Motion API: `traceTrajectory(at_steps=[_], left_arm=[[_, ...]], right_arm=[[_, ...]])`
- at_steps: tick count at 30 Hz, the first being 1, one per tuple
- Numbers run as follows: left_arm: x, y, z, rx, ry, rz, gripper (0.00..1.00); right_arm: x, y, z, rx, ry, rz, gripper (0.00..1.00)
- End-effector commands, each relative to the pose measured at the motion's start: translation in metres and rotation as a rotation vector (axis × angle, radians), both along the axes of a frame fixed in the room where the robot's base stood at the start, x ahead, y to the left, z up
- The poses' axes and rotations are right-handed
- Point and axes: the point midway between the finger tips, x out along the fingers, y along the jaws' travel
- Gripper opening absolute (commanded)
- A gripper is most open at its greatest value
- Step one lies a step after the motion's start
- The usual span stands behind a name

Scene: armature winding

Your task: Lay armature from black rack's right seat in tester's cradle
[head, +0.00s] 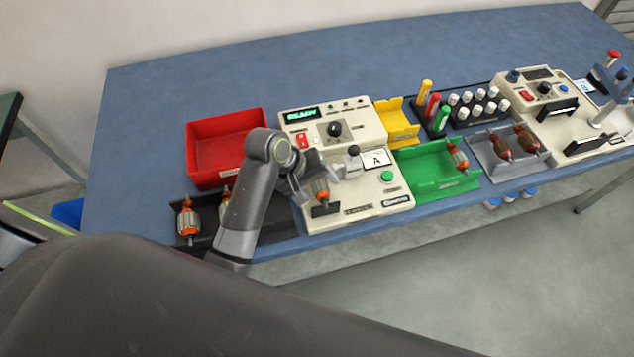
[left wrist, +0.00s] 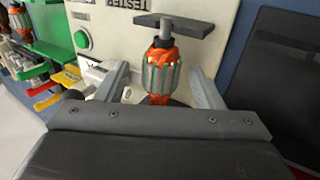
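An orange-and-grey armature (head: 321,191) sits on the front left of the cream tester (head: 350,205), by its black cradle (head: 325,210). In the left wrist view, the armature (left wrist: 163,70) has its far shaft end at the black cradle plate (left wrist: 172,24); its near end is partly hidden by my gripper. My left gripper (head: 307,188) is at the armature; its fingers (left wrist: 160,88) stand apart on either side, with gaps to it. The black rack (head: 275,222) holds one armature (head: 187,222) at its left and another (head: 225,200) partly behind my arm. My right gripper is not in view.
A red bin (head: 227,170) stands behind the rack. The tester's display (head: 302,114) reads READY. A lever knob (head: 353,150) rises close right of my gripper. A green tray (head: 435,185) with an armature and a grey tray (head: 500,175) with two darker ones stand further right.

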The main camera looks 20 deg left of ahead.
Motion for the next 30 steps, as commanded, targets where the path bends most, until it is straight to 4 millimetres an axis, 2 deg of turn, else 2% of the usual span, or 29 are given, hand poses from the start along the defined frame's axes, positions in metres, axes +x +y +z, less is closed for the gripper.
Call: traceTrajectory(at_steps=[7,11,14,24,30], left_arm=[[0.0,0.0,0.0,0.001,0.001,0.0,0.61],[-0.002,0.004,0.008,0.002,0.0,0.0,0.61],[-0.006,0.01,0.021,0.003,-0.003,0.0,0.61],[-0.027,0.044,0.095,0.007,-0.007,-0.001,0.61],[-0.038,0.059,0.13,0.006,-0.004,-0.001,0.61]], right_arm=[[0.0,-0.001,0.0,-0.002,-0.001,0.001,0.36],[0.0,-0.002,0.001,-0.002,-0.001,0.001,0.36],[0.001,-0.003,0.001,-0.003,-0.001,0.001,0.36],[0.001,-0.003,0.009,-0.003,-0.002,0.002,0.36],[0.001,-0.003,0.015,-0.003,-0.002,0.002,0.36]])
